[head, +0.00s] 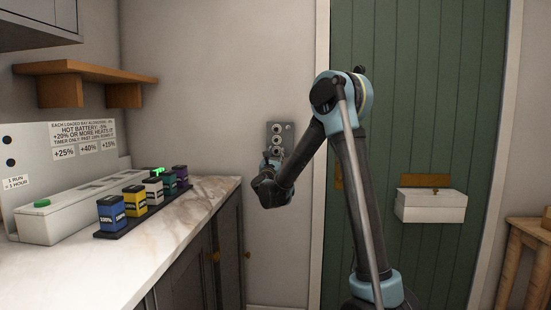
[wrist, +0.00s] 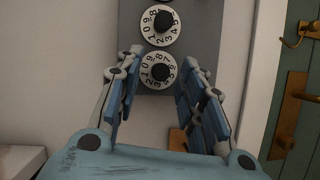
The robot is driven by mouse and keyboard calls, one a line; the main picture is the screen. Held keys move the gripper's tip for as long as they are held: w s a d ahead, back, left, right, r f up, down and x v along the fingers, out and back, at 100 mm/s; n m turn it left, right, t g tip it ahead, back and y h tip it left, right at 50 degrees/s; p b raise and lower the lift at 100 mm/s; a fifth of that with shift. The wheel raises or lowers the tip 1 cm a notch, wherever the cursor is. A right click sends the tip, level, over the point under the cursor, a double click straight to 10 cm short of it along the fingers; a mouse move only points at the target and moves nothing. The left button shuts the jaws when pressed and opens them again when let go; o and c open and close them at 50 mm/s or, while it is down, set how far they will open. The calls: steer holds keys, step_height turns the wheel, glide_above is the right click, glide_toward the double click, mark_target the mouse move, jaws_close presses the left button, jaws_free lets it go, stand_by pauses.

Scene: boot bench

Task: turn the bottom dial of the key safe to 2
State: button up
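The key safe (wrist: 190,45) is a grey plate on the wall with round white dials, each with a dark central knob. The bottom dial (wrist: 147,71) is in the middle of the wrist view, with digits around its rim; I cannot read its setting surely. My gripper (wrist: 160,68) is open, one finger to the left and one to the right of the bottom dial, apart from its knob. In the head view, the key safe (head: 287,130) is on the wall beside the green door. My gripper (head: 270,168) is at its lower end, and my arm partly hides that area.
Another dial (wrist: 147,28) is just above the bottom one. A brass hook (wrist: 300,32) and brass plate (wrist: 293,110) are at the right. A marble counter (head: 150,250) with coloured batteries is at the left. A white box (head: 430,208) is on the green door (head: 420,90).

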jaws_close()
steer(key=shift+n, duration=0.4)
